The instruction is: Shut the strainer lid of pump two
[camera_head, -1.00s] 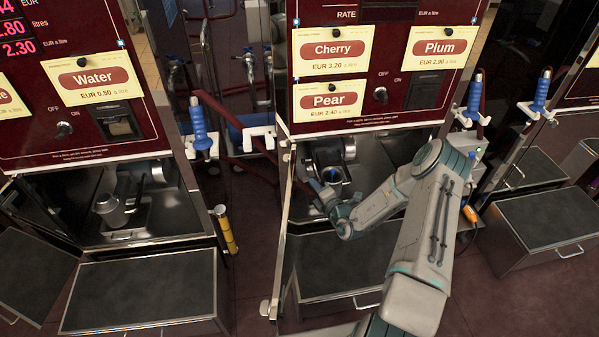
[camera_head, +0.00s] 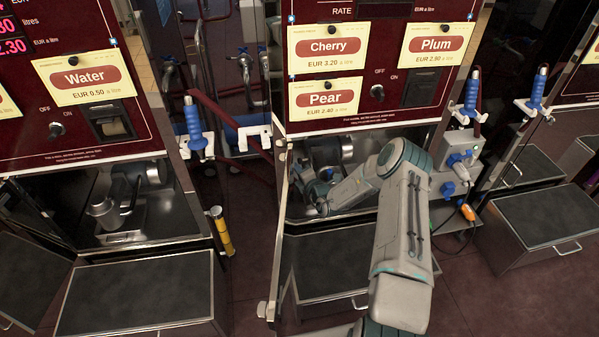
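The pump cabinet labelled Cherry, Plum and Pear (camera_head: 365,113) stands in the middle, with its lower bay open; no number shows on it. My arm reaches from the right into this bay. My gripper (camera_head: 317,198) is low inside, at the dark metal parts where the strainer sits. Its fingers are small and dark, and I cannot tell whether they are open or touching the lid. The strainer and its lid are mostly hidden behind my gripper and wrist. A metal cylinder of the pump (camera_head: 347,149) shows above my wrist.
The Water pump (camera_head: 85,85) at left has an open bay with a grey strainer pot (camera_head: 105,213). Dark-topped steps (camera_head: 140,295) stand before the pumps. The open bay's door (camera_head: 277,235) stands edge-on left of my gripper. Blue nozzles (camera_head: 194,125) hang beside the cabinets.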

